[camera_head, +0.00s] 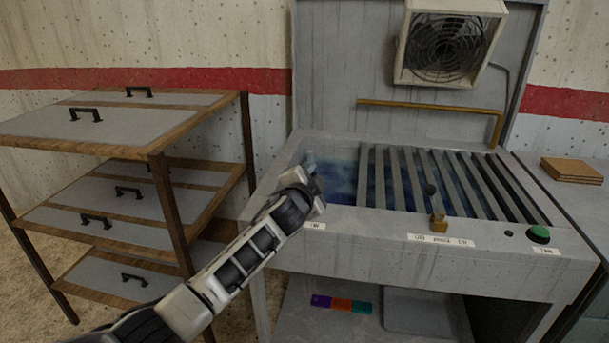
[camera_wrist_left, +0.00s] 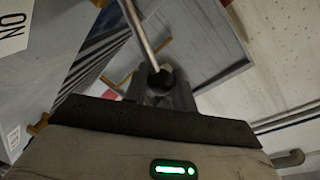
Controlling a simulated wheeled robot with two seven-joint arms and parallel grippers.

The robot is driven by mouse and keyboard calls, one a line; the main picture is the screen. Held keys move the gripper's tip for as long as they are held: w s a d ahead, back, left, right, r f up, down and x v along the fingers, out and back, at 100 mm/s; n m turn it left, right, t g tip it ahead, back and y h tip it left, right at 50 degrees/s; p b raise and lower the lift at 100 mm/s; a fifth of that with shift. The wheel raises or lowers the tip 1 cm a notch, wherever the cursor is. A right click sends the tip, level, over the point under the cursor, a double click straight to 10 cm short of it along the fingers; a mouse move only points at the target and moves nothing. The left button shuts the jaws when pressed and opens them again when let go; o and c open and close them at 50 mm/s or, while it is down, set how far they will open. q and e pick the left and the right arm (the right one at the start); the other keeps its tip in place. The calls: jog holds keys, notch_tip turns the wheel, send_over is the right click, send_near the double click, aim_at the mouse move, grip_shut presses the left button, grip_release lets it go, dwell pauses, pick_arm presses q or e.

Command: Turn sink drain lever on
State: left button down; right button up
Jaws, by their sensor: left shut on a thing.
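The grey sink (camera_head: 345,220) holds blue water behind a row of metal slats. My left gripper (camera_head: 310,168) is over the sink's left front corner, its fingertips partly hidden by the wrist. In the left wrist view, my left gripper (camera_wrist_left: 160,92) is shut around the dark round end of a thin metal rod, which looks like the drain lever (camera_wrist_left: 142,32). The lever is hidden behind my gripper in the head view. A label reading "ON" (camera_wrist_left: 12,28) shows at the upper left of the wrist view. My right gripper is out of view.
A brass fitting (camera_head: 438,222) and a green button (camera_head: 539,234) are on the sink's front ledge. A boxy fan (camera_head: 450,45) hangs above. Brown blocks (camera_head: 571,171) lie on the right counter.

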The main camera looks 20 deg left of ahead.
pick_arm(q)
jog(key=shift+d+f, duration=0.2)
jog(key=shift+d, duration=0.05)
dwell(0.3)
jog(key=c, duration=1.2)
grip_release()
jog(key=s, duration=0.5)
jog(key=s+r, duration=0.1)
jog(key=s, duration=0.4)
jog(key=s+r, duration=0.1)
jog(key=s, duration=0.5)
jog(key=shift+a, duration=0.25)
